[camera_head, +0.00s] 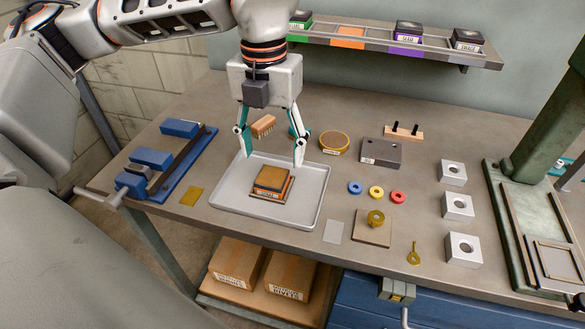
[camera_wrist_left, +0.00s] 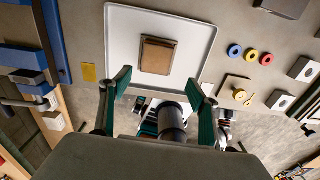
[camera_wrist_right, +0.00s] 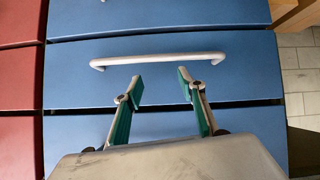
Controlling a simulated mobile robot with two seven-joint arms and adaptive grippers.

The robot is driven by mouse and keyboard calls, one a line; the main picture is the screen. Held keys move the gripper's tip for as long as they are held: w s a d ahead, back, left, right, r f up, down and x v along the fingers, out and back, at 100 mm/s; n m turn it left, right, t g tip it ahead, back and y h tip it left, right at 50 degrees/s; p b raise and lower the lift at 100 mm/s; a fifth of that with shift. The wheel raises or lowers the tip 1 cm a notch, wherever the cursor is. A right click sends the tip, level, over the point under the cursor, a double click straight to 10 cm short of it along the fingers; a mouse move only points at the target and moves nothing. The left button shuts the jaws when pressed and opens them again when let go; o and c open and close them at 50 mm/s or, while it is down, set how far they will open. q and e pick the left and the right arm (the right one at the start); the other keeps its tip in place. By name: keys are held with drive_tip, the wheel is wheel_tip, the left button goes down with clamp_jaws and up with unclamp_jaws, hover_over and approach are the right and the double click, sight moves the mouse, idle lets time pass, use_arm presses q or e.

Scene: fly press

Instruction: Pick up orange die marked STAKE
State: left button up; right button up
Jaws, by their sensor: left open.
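The orange die (camera_head: 271,181) is a square block with an orange-brown top and a dark body. It sits on the light grey tray (camera_head: 229,205); the lettering on its front label is too small to read surely. In the left wrist view the die (camera_wrist_left: 158,55) is beyond my fingertips. My left gripper (camera_head: 274,160) is open and empty above the tray, its teal-padded fingers spread wide, with the die apart from them. My right gripper (camera_wrist_right: 160,80) is open and empty in front of a blue drawer.
A blue vise-like fixture (camera_head: 170,160) stands left of the tray. A wooden brush (camera_head: 264,125) and a round brass tin (camera_head: 334,142) lie behind it. Coloured rings (camera_head: 376,191) and metal blocks (camera_head: 457,207) are to the right. The rack (camera_head: 375,38) has an empty orange slot (camera_head: 350,37).

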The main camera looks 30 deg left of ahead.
sight(272, 176)
use_arm(q)
drive_tip(key=shift+w+a, duration=0.2)
drive_tip(key=shift+a, duration=0.15)
drive_tip(key=shift+f, duration=0.25)
drive_tip(key=shift+s+f, duration=0.15)
drive_tip(key=shift+f, duration=0.7)
drive_tip(key=f, duration=0.5)
drive_tip(key=shift+w+a+f+b, duration=0.1)
drive_tip(key=shift+w+a+b, duration=0.05)
drive_tip(key=shift+w+b, duration=0.15)
clamp_jaws()
